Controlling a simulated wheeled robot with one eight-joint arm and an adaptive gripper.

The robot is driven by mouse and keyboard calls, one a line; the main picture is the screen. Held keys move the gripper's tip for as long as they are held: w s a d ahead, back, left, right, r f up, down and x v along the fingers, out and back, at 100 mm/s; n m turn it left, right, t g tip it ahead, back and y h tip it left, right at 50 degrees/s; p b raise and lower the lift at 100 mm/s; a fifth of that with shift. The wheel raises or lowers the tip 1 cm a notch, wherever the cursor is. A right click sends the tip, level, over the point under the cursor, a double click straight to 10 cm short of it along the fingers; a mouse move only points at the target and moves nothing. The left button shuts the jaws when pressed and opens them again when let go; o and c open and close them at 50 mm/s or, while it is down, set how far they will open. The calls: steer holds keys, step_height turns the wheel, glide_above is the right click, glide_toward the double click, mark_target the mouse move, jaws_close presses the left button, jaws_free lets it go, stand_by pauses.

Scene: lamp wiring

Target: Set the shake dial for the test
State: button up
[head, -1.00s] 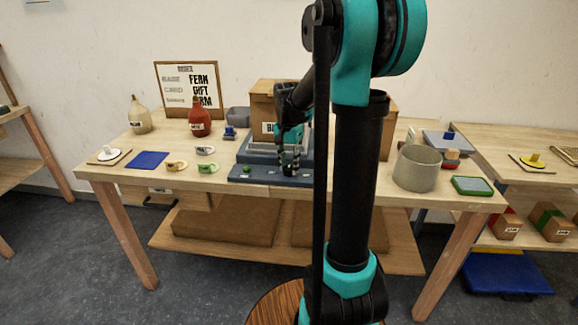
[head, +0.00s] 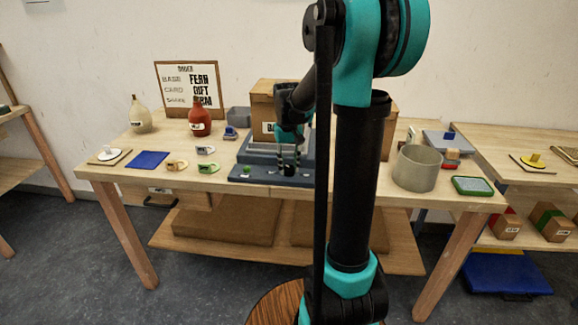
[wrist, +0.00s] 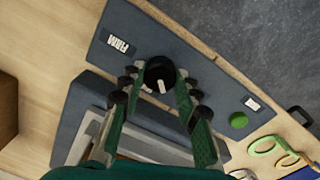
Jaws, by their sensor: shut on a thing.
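The shake dial is a round black knob (wrist: 160,72) with a white pointer mark, set on a blue-grey panel (wrist: 190,58). In the wrist view its pointer slants toward the bottom of the picture, slightly left. A FIRM label (wrist: 118,44) lies to its left and a second label (wrist: 253,103), too small to read, to its right. My gripper (wrist: 160,88) is shut on the dial, with one finger on each side. In the head view my gripper (head: 289,162) reaches down to the panel's front part. An order sign (head: 190,88) there reads FERN, GIFT and FIRM.
A green button (wrist: 239,120) sits on the panel near the second label. Several small cups, a blue mat (head: 148,160) and two bottles are to the left. A grey pot (head: 416,168) stands to the right.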

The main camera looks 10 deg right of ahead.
mark_target(288, 167)
steer(key=shift+n, duration=1.1)
steer(key=o, duration=1.2)
steer(key=shift+c, duration=0.2)
step_height(288, 167, up, 12)
steer(key=shift+a, duration=0.15)
steer(key=s+a+f+m+t, duration=0.1)
steer(key=s+f+t, duration=0.3)
steer(key=s+f, duration=1.6)
steer(key=shift+s+a+f+m, duration=0.15)
steer(key=shift+s+f+m, duration=0.25)
steer(key=shift+f+m, duration=0.15)
